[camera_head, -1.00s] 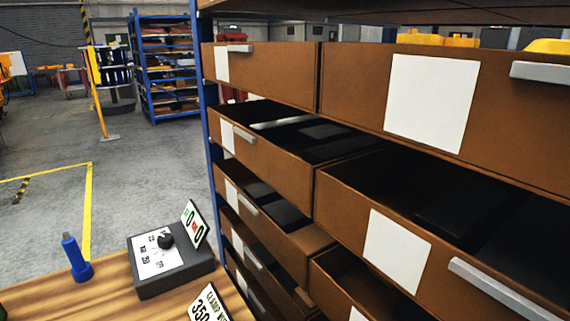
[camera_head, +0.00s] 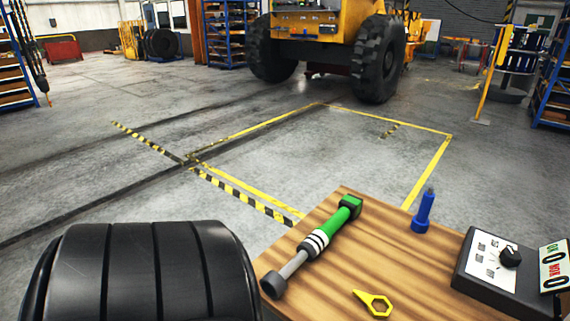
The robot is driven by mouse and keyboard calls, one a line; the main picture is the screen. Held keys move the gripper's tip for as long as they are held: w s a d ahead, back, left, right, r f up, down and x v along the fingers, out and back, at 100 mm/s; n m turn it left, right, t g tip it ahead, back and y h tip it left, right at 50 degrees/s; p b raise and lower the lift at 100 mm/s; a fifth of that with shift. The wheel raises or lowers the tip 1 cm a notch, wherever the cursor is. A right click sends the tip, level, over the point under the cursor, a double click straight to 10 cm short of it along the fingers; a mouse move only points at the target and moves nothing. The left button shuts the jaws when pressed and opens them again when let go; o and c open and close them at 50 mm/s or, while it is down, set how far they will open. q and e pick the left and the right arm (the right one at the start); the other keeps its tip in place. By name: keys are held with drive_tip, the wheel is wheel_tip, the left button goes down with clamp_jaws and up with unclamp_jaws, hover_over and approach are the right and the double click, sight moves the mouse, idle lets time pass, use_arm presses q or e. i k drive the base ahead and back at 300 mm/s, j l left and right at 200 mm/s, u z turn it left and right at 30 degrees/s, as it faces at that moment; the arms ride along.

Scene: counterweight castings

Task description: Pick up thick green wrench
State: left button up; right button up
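The thick green wrench (camera_head: 330,231) lies on the wooden table top (camera_head: 408,254) in the head view. It has a green handle end toward the back right, white and black bands in the middle, and a grey shaft with a dark round end toward the front left. It lies slantwise along the table's left edge, and nothing covers it. Neither my left nor my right gripper shows in this view.
A yellow ring spanner (camera_head: 365,296), a blue tool (camera_head: 424,211) and a dark dial box (camera_head: 497,266) are on the table. A large black grooved rounded thing (camera_head: 150,265) stands left of it. Behind are yellow-marked floor and a yellow wheeled machine (camera_head: 317,22).

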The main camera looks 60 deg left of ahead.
sight(273, 283)
drive_tip(key=u, duration=1.8)
drive_tip(key=i+j, duration=0.1)
drive_tip(key=j, duration=0.25)
drive_tip(key=i+j+z, duration=0.1)
drive_tip(key=j, duration=0.3)
drive_tip(key=i+j, duration=0.1)
drive_tip(key=j, duration=0.25)
